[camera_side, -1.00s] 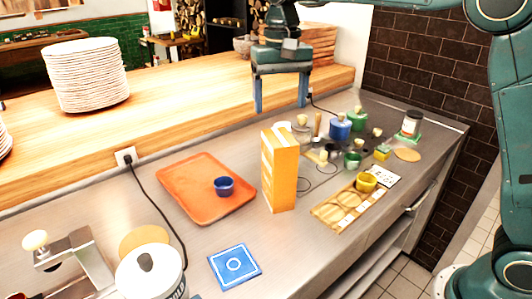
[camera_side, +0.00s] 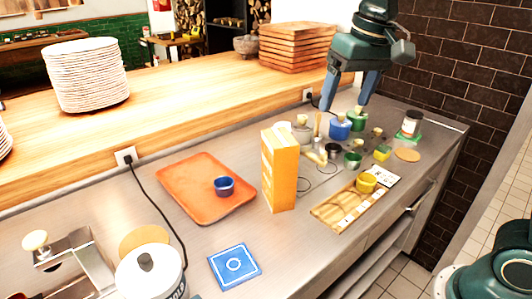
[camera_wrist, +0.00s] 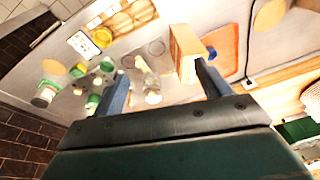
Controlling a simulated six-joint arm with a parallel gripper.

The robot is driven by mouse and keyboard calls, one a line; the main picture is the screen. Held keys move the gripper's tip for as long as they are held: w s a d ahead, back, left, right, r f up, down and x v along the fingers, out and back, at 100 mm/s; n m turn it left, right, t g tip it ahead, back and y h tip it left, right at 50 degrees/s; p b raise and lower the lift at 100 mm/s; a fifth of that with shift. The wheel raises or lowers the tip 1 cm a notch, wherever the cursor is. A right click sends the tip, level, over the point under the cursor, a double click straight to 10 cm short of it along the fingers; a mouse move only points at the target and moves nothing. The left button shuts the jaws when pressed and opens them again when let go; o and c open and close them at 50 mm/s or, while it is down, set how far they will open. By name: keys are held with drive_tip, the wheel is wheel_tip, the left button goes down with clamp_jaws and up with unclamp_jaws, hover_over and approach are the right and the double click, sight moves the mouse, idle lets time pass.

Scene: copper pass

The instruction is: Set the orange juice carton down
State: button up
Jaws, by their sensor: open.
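The orange juice carton (camera_side: 281,172) stands upright on the steel counter, just right of the orange tray. It also shows in the wrist view (camera_wrist: 186,50), beyond one of my fingers. My gripper (camera_side: 345,108) is open and empty, raised above the back of the counter over several small pots. It is right of the carton and apart from it. In the wrist view its two blue fingers (camera_wrist: 160,76) stand wide apart with nothing held between them.
The orange tray (camera_side: 183,202) holds a small blue bowl (camera_side: 224,186). A wooden rack (camera_side: 335,212) with a yellow cup (camera_side: 366,182) lies right of the carton. A blue square mat (camera_side: 222,276) lies in front. Pots, including a blue one (camera_side: 339,130), crowd the back right.

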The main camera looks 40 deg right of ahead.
drive_tip(key=s+d+f+n+t, duration=0.1)
drive_tip(key=s+f, duration=0.2)
drive_tip(key=s, duration=0.5)
drive_tip(key=s+d+f+n+t, duration=0.1)
drive_tip(key=s+f, duration=0.3)
drive_tip(key=s, duration=0.4)
drive_tip(key=shift+s+d+f+n+t, duration=0.15)
drive_tip(key=shift+s+d+n+t, duration=0.15)
drive_tip(key=shift+d+t, duration=0.35)
drive_tip(key=o, duration=0.5)
drive_tip(key=w+a+f+n+g+y, duration=0.15)
drive_tip(key=w+n+y, duration=0.8)
drive_tip(key=w, duration=1.15)
drive_tip(key=shift+w+d+f+n+t+y, duration=0.1)
drive_tip(key=shift+w+d+n+t+y, duration=0.1)
drive_tip(key=shift+w+d+n+y, duration=0.5)
drive_tip(key=shift+w+d+f+n+t+y, duration=0.15)
drive_tip(key=shift+w+d+n+t+y, duration=0.15)
drive_tip(key=shift+d+n, duration=0.55)
drive_tip(key=shift+w+d+f+n+t+y, duration=0.1)
drive_tip(key=shift+w+d+n+y, duration=0.45)
drive_tip(key=shift+d, duration=0.45)
